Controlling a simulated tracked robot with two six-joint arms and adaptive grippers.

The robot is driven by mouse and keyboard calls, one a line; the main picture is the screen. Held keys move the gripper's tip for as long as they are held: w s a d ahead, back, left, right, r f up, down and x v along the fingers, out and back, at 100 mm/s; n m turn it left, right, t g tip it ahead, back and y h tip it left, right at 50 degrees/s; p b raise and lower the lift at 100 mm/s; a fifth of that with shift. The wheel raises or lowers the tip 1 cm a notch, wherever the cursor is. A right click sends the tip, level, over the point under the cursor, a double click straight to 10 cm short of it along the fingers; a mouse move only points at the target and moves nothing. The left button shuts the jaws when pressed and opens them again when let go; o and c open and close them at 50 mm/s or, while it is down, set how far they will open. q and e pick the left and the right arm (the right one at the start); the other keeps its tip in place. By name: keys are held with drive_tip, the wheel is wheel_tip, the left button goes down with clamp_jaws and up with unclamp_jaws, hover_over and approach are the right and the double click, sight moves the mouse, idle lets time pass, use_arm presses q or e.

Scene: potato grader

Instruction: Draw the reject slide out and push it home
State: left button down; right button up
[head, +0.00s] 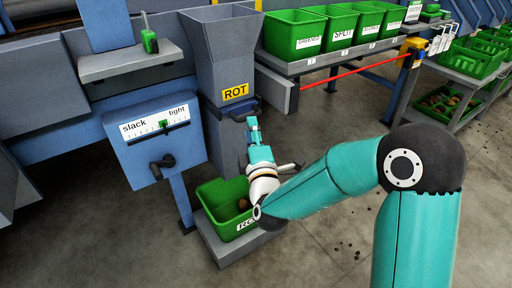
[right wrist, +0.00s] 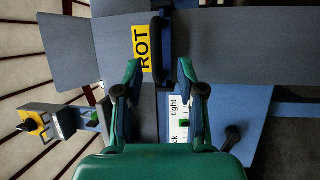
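The reject slide sits in the grey ROT chute (head: 212,60), below the yellow ROT label (head: 235,92). Its dark handle (head: 246,107) shows just under that label in the head view. In the right wrist view the dark bar handle (right wrist: 158,45) lies between my fingertips, beside the ROT label (right wrist: 141,49). My right gripper (head: 252,122) is at the handle with its fingers apart. In the right wrist view, gaps show between the fingers (right wrist: 159,66) and the bar. How far out the slide stands is hard to tell. My left gripper is not in view.
A green ROT crate (head: 215,203) with a few potatoes stands on a low grey base below the chute. The slack/tight panel (head: 155,140) with its crank is at left. Green labelled crates (head: 294,34) stand at the upper right.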

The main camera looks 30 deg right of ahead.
drive_tip(key=v, duration=0.6)
drive_tip(key=shift+s, duration=0.15)
wheel_tip(320, 180, down, 26)
drive_tip(key=s+a+m+g+y+p, duration=0.1)
drive_tip(key=s+a+m+g+y, duration=0.2)
drive_tip(key=g, duration=0.4)
drive_tip(key=s+a+f+m+g+y, duration=0.3)
drive_tip(key=s+a+f+m+g, duration=0.3)
drive_tip(key=s, duration=0.3)
drive_tip(key=s+a+f+m+g+y, duration=0.35)
drive_tip(key=s+f+m+g, duration=0.2)
drive_tip(key=s+f, duration=0.35)
wheel_tip(320, 180, up, 39)
drive_tip(key=m+p, duration=0.1)
drive_tip(key=p, duration=3.7)
drive_tip(key=shift+s+d+r, duration=0.2)
drive_tip(key=shift+s, duration=0.25)
